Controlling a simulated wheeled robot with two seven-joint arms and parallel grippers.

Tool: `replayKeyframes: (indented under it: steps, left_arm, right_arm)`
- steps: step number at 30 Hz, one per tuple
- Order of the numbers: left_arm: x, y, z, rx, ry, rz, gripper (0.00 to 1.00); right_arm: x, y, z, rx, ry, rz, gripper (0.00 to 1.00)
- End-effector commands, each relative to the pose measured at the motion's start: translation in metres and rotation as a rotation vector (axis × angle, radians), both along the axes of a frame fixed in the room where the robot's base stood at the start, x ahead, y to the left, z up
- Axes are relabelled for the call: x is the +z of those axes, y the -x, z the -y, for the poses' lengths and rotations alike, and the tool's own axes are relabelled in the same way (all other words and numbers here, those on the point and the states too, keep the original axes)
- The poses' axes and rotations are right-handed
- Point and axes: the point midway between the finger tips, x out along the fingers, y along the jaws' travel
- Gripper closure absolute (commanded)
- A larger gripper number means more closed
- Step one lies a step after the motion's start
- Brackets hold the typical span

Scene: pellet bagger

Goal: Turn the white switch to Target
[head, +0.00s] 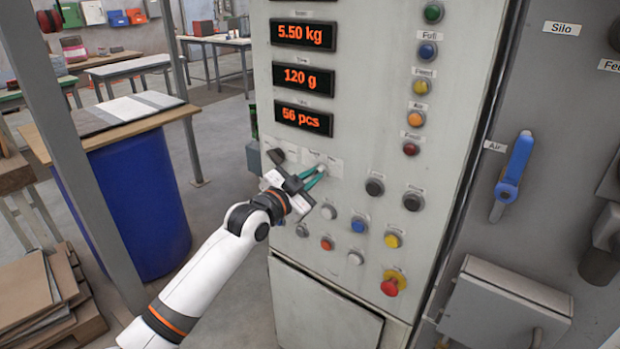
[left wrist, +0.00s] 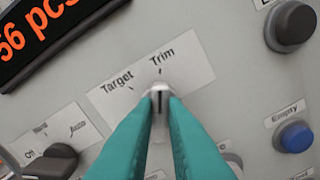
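The white switch (left wrist: 160,91) sits on the panel below a label plate with the words Target and Trim. Its dark line points up toward the Trim mark in the left wrist view. The teal fingertips of my left gripper (left wrist: 161,104) lie close against both sides of the switch, with no clear gap, so the gripper looks shut on it. In the head view my left gripper (head: 315,180) reaches the panel from the lower left, and the switch (head: 322,168) is partly hidden at its fingertips. My right gripper is not in view.
A black selector knob (left wrist: 52,160) with its own label is left of the switch. A blue button (left wrist: 295,137) and a black button (left wrist: 291,26) are to its right. Red displays (head: 303,120) are above. A blue valve handle (head: 516,160) is farther right.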

Motion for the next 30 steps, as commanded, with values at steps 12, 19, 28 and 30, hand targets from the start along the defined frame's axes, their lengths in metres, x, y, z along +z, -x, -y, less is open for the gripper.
replayKeyframes:
  steps: [12,19,28,30]
  left_arm:
    - [0.000,0.000,0.000,0.000,0.041,-0.031,1.00]
    - [0.001,0.000,0.000,0.000,0.157,-0.115,1.00]
    - [0.001,-0.001,-0.002,0.001,0.382,-0.280,1.00]
    - [0.001,-0.001,-0.002,0.000,0.436,-0.318,1.00]
  right_arm:
    - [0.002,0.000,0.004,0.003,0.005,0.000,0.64]
    - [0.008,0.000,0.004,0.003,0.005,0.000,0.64]
    - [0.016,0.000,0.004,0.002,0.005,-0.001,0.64]
    - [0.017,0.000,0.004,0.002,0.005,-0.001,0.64]
